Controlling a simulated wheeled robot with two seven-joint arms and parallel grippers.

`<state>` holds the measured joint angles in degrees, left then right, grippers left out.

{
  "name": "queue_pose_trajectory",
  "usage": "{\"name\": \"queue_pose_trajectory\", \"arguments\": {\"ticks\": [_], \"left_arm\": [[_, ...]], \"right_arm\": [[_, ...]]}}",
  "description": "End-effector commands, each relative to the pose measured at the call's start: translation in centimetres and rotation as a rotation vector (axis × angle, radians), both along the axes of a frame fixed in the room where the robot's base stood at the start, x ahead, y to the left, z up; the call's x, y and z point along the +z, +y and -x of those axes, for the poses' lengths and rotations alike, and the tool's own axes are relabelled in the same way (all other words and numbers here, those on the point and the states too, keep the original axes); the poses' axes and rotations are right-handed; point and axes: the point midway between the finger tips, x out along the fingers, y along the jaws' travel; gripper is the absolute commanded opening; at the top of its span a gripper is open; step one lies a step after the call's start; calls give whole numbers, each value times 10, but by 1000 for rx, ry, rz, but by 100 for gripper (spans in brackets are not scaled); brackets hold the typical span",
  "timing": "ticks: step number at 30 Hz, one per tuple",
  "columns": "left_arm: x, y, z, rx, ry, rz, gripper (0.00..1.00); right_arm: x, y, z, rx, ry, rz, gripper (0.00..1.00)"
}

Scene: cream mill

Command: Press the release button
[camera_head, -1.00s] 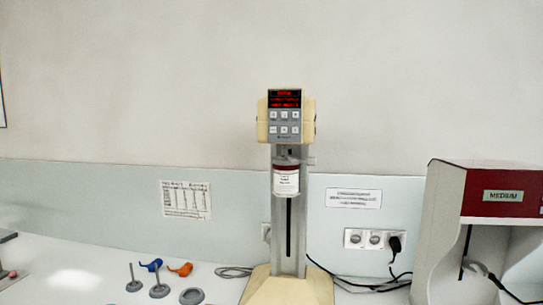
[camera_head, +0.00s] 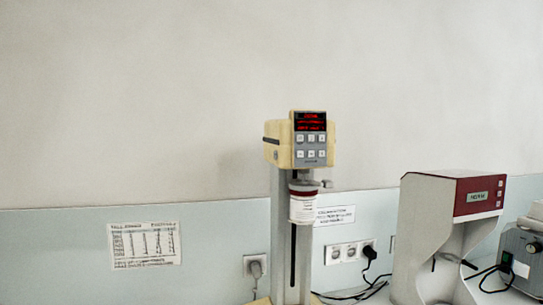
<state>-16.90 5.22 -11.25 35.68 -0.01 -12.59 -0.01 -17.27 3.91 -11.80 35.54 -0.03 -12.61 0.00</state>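A cream-coloured mill head (camera_head: 299,140) sits on top of a grey column near the middle of the head view. Its front has a red lit display (camera_head: 311,121) above a grey panel with several small light buttons (camera_head: 311,146). I cannot read which button is the release button. A white container with a dark red band (camera_head: 303,203) hangs under the head, in front of the column (camera_head: 283,250). A small knob (camera_head: 327,184) sticks out to its right. Neither of my grippers is in view.
A grey machine with a red front (camera_head: 478,197) stands to the right, with another device with a dial (camera_head: 524,260) at the right edge. Wall sockets (camera_head: 345,252) with a plug and cables are behind. A printed chart (camera_head: 144,245) hangs on the left wall.

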Motion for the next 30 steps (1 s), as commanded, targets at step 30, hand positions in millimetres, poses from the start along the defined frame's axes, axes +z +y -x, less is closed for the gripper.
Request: {"name": "queue_pose_trajectory", "arguments": {"ticks": [30], "left_arm": [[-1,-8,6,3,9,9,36]], "right_arm": [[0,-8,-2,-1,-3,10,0]]}}
